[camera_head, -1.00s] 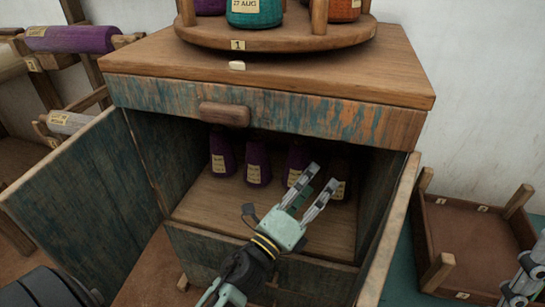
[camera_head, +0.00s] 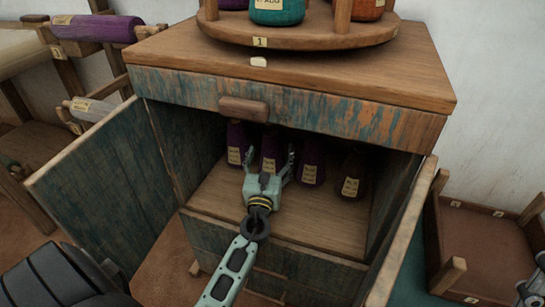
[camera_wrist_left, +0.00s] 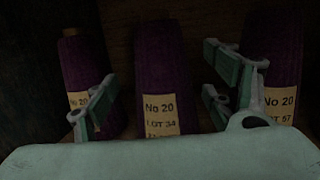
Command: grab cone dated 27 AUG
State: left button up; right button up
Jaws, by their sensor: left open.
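Several dark cones stand upright in a row inside the open cabinet. My left gripper (camera_head: 269,160) is open and empty inside it, its fingers on either side of the second cone from the left (camera_head: 269,143). In the left wrist view this purple cone (camera_wrist_left: 160,65) stands between the fingers, its label reading "No 20, LOT 34"; the line below is cut off. The right neighbour (camera_wrist_left: 284,50) reads "No 20" and a lot ending in 57; the left neighbour (camera_wrist_left: 83,65) shows "No 20". A teal cone (camera_head: 277,14) on the turntable has a cut-off label ending in "AUG". My right gripper (camera_head: 533,288) shows only partly.
The cabinet's left door (camera_head: 105,185) and right door (camera_head: 402,235) stand open around the arm. A drawer front with a wooden handle (camera_head: 245,107) hangs above the opening. The round turntable (camera_head: 320,36) is on top. A wooden tray (camera_head: 485,245) stands at right.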

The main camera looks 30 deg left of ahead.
pick_arm(q)
jog(key=shift+x, duration=1.45)
jog(key=shift+c, duration=0.4)
jog(key=c, duration=1.4)
